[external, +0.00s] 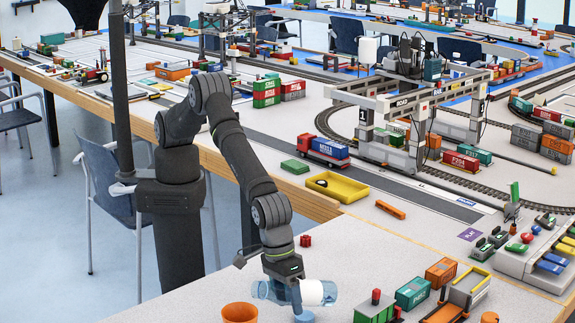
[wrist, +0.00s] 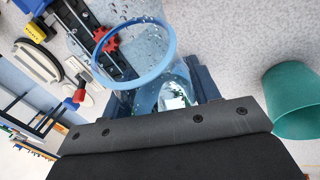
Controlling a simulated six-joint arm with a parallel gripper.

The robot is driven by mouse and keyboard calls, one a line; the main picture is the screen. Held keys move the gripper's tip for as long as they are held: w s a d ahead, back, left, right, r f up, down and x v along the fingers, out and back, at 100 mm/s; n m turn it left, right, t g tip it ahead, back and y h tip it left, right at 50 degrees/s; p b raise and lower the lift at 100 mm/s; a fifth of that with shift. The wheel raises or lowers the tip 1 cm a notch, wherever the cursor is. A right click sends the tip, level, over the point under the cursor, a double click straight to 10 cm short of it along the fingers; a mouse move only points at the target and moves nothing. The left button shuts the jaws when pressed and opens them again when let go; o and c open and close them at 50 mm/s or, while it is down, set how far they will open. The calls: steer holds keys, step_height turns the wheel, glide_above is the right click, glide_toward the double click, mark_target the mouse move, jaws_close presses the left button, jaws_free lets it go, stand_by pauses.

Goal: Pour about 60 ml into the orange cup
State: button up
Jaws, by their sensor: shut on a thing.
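My gripper (external: 292,298) is shut on a clear bluish vessel (external: 268,291) with a white patch. It lies almost on its side above the near table in the external view. In the wrist view the vessel (wrist: 166,47) shows its blue rim, droplets on its wall and some clear liquid inside. The orange cup (external: 240,313) stands upright just left of my gripper, cut off by the lower picture edge. The orange cup is not visible in the wrist view.
A teal cup (wrist: 294,100) is at the right in the wrist view. A small blue round thing (external: 305,317) is below my gripper. The table between is clear.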

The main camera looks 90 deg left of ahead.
mark_target(280, 285)
steer(key=shift+s+d+r+g+h, duration=0.2)
steer(key=shift+r+g+h, duration=0.15)
steer(key=shift+g, duration=0.35)
steer(key=shift+s+d+r+n+g+h, duration=0.1)
steer(key=shift+s+r+n+g+h, duration=0.1)
steer(key=shift+r+g, duration=0.3)
steer(key=shift+s+r+n+g+h, duration=0.15)
steer(key=shift+r+g, duration=0.15)
steer(key=shift+r, duration=0.3)
steer(key=shift+s+d+r+g+h, duration=0.2)
steer(key=shift+s+r+g+h, duration=0.25)
steer(key=shift+g, duration=0.35)
steer(key=shift+s+f+g+h, duration=0.1)
steer(key=shift+f+g+h, duration=0.2)
steer(key=shift+g, duration=0.2)
steer(key=g+h, duration=0.1)
steer(key=r+g, duration=0.1)
steer(key=shift+w+n+g+h, duration=0.2)
steer(key=shift+n+g+h, duration=0.15)
steer(key=shift+g, duration=0.05)
steer(key=shift+w+a+r+n+g+h, duration=0.15)
steer(key=shift+g+h, duration=0.4)
steer(key=shift+g, duration=0.35)
steer(key=shift+s+d+r+n+g+h, duration=0.15)
steer(key=shift+g+h, duration=0.4)
steer(key=shift+g, duration=0.35)
steer(key=shift+a, duration=0.1)
